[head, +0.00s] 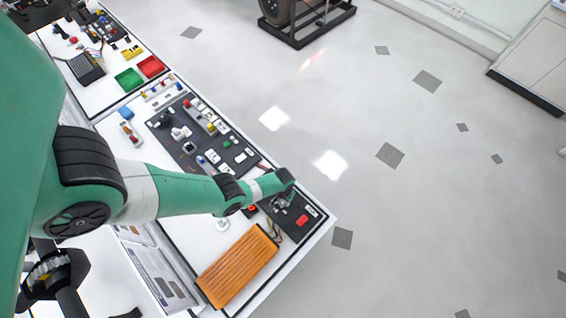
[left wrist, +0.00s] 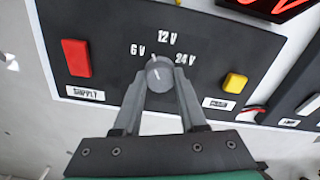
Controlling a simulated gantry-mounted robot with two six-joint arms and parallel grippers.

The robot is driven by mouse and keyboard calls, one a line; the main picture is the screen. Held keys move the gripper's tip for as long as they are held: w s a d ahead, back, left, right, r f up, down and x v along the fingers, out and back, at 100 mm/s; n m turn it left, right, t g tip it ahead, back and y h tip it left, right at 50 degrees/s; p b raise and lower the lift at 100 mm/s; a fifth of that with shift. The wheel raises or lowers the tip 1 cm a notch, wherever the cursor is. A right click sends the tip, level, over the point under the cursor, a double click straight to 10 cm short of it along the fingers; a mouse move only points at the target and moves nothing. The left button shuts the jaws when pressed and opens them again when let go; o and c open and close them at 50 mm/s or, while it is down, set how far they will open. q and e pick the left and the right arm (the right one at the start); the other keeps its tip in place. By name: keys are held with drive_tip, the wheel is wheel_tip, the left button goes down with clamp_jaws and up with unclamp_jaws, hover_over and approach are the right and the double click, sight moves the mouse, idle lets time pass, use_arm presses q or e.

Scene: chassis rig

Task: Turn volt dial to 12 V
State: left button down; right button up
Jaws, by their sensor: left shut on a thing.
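The volt dial (left wrist: 159,73) is a small grey round knob on a dark panel (left wrist: 110,25) in the left wrist view. The labels 6 V, 12 V and 24 V sit in an arc above it. A pale mark on its face seems to point up and slightly left, between 6 V and 12 V. My left gripper (left wrist: 160,84) is shut on the dial, one finger on each side. In the head view my left gripper (head: 281,203) is over the panel at the bench's near right end and hides the dial. My right gripper is not in view.
A red supply switch (left wrist: 76,58) is left of the dial and a yellow button (left wrist: 235,83) right of it. A red display (left wrist: 270,6) is above. An orange ribbed block (head: 238,265) lies beside the panel. Open floor (head: 430,200) lies right of the bench.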

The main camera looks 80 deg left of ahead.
use_arm(q)
drive_tip(key=m, duration=0.5)
drive_tip(key=shift+m, duration=0.4)
idle(0.3)
drive_tip(key=shift+c, duration=2.3)
unclamp_jaws()
wheel_tip(320, 180, up, 12)
drive_tip(key=p, duration=1.1)
drive_tip(key=shift+f+p, duration=0.15)
drive_tip(key=shift+p, duration=0.2)
